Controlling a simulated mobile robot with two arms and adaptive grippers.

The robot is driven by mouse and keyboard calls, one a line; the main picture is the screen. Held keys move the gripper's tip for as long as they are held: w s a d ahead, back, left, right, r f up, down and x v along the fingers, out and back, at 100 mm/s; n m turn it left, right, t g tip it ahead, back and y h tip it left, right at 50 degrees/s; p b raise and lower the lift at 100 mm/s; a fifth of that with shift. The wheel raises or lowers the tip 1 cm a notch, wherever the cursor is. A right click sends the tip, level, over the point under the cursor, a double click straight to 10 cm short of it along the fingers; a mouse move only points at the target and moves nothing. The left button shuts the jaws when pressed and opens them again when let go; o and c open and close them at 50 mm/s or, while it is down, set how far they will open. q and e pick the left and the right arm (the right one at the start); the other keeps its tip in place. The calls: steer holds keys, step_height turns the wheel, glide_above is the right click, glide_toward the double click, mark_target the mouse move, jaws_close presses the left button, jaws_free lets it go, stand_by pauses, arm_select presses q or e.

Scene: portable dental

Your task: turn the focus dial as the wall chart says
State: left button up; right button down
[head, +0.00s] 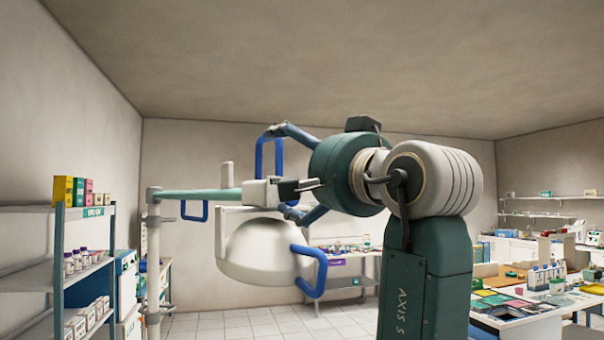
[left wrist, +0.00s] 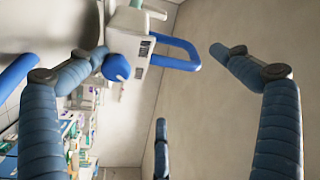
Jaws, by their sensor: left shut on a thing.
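The white lamp housing (head: 262,192) sits at the end of a pale green support arm (head: 200,194). In the left wrist view the housing (left wrist: 138,45) has dark panels and a round blue knob (left wrist: 117,67) with a pale tip, which looks like the focus dial. My left gripper (head: 281,170) reaches the housing from the right and is shut on the dial. Its jointed blue fingers (left wrist: 158,52) look spread, one tip beside the knob; the exact contact is hard to see. My right gripper is out of view. I see no readable wall chart.
The white lamp dome (head: 262,250) hangs below the housing, with blue loop handles (head: 311,272) near my fingers. The pole (head: 153,260) and a stocked shelf (head: 85,212) stand at left. A cluttered table (head: 505,318) is at right. Floor shows behind the lamp.

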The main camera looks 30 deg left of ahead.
arm_select(q)
steer(key=shift+s+r, duration=0.25)
steer(key=shift+r, duration=0.15)
steer(key=shift+s+d, duration=0.25)
steer(key=shift+s, duration=0.1)
steer(key=shift+c, duration=0.8)
steer(key=shift+s+f+b, duration=0.15)
steer(key=shift+f+b, duration=0.05)
steer(key=shift+b, duration=0.1)
steer(key=shift+c, duration=0.3)
steer(key=shift+s+d+f, duration=0.15)
steer(key=shift+d+f, duration=0.1)
steer(key=shift+d, duration=0.05)
steer(key=c, duration=0.4)
steer(key=b+v, duration=0.1)
steer(key=v, duration=0.2)
steer(key=shift+d+r, duration=0.1)
steer(key=shift+d, duration=0.3)
steer(key=c, duration=0.3)
steer(key=f+b+v, duration=0.1)
steer(key=b+v, duration=0.1)
steer(key=v, duration=0.5)
steer(key=shift+f, duration=0.4)
